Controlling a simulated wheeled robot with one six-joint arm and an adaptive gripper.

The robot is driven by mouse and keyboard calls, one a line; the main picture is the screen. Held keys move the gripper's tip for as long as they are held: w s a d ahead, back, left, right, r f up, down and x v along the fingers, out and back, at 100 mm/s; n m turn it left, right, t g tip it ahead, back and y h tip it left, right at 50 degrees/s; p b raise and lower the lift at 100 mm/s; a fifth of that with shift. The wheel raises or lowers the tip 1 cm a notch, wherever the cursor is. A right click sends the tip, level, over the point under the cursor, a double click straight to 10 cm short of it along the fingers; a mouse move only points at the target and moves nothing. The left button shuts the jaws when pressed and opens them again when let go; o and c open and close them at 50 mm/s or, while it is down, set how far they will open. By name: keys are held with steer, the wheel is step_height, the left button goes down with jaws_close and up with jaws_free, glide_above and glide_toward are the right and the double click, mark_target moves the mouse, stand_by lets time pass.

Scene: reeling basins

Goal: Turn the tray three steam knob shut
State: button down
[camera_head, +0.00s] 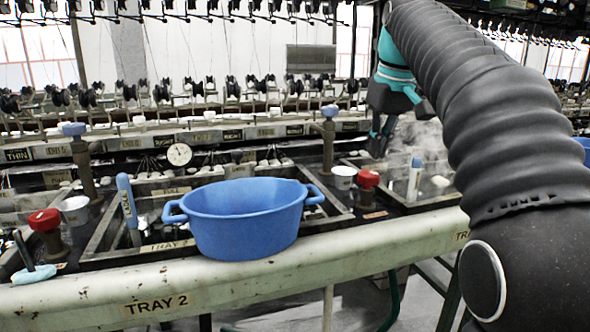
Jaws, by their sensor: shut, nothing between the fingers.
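My gripper (378,145) is at the end of my dark arm, right of centre. It points down over the near left part of the tray on the right, with its fingers shut and empty. That tray's label at the front rail (462,236) is partly hidden by my arm. A red knob (368,178) on a dark post stands below the gripper, at the left of this tray. A blue-topped tap (330,111) stands on a post to the gripper's left. I cannot tell from its look which one is the steam knob. White vapour shows right of the gripper.
A blue two-handled basin (245,243) stands on the front rail by the tray 2 label. A white cup (343,176) is beside the red knob, and a blue-topped upright handle (415,180) stands in the right tray. Another red knob (45,221) is at left.

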mark_target(369, 178)
steer(key=shift+a, duration=0.1)
steer(key=f+m+b, duration=0.2)
steer(key=f+m+h+b, duration=0.1)
steer(key=f+m, duration=0.1)
steer(key=f+m+b, duration=0.2)
steer(key=shift+w+d+b, duration=0.3)
steer(key=shift+b, duration=0.05)
stand_by(0.9)
stand_by(0.7)
steer(key=shift+a+r+p, duration=0.1)
steer(key=shift+a+p, duration=0.4)
steer(key=shift+p, duration=0.45)
steer(key=shift+w+a+p, duration=0.3)
steer(key=shift+a+p, duration=0.4)
steer(key=shift+p, duration=0.7)
